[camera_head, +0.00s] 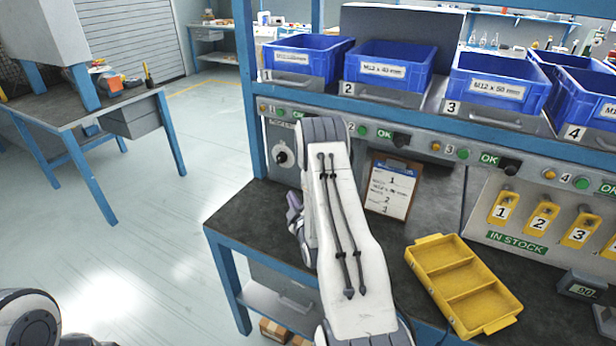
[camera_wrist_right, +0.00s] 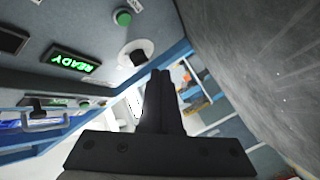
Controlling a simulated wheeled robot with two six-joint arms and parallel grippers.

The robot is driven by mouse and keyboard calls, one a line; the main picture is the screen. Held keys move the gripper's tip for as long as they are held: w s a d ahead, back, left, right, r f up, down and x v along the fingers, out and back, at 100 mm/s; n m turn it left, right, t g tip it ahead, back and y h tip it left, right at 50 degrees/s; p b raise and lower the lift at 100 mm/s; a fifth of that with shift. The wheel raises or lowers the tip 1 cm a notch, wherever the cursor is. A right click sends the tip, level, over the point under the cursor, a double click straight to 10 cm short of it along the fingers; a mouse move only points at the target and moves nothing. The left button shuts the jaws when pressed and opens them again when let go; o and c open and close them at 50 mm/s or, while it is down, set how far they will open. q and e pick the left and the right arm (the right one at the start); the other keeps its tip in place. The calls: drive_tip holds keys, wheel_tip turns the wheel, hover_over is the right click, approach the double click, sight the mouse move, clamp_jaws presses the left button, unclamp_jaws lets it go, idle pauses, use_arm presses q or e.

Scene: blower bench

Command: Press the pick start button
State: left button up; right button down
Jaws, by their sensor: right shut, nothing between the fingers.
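My right gripper (camera_wrist_right: 161,76) shows in the right wrist view with its dark fingers together and nothing between them. A green round button (camera_wrist_right: 123,17) sits on the grey panel above left of the fingertips, beside a lit READY display (camera_wrist_right: 74,62). The fingertips look apart from this button. A white disc with a black knob (camera_wrist_right: 137,52) is close to the fingertips; contact cannot be told. That disc also shows in the head view (camera_head: 283,155), left of my right arm. I cannot read which control is pick start. My right arm hides part of the panel. My left gripper is out of view.
Blue bolt bins (camera_head: 388,68) stand on the shelf above. A clipboard (camera_head: 390,190) leans at the back of the bench. A yellow divided tray (camera_head: 436,271) lies on the dark worktop (camera_head: 238,213). The floor to the left is clear up to another table (camera_head: 62,112).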

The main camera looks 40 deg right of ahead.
drive_tip(key=d, duration=0.2)
drive_tip(key=w+d, duration=0.1)
drive_tip(key=d, duration=0.1)
drive_tip(key=w+d+b, duration=0.1)
drive_tip(key=d, duration=0.1)
drive_tip(key=shift+w+d+f, duration=0.1)
drive_tip(key=shift+w+d, duration=0.05)
drive_tip(key=shift+w, duration=0.1)
drive_tip(key=shift+w+d, duration=0.3)
drive_tip(key=shift+d, duration=0.3)
drive_tip(key=shift+d+b, duration=0.15)
drive_tip(key=shift+b, duration=0.15)
idle(1.1)
drive_tip(key=shift+w+d, duration=0.15)
drive_tip(key=shift+d, duration=0.1)
drive_tip(key=shift+w+d+b, duration=0.15)
drive_tip(key=shift+d+b, duration=0.2)
drive_tip(key=shift+b, duration=0.05)
idle(0.7)
drive_tip(key=shift+a, duration=0.15)
drive_tip(key=shift+s+a, duration=0.35)
drive_tip(key=shift+a, duration=0.25)
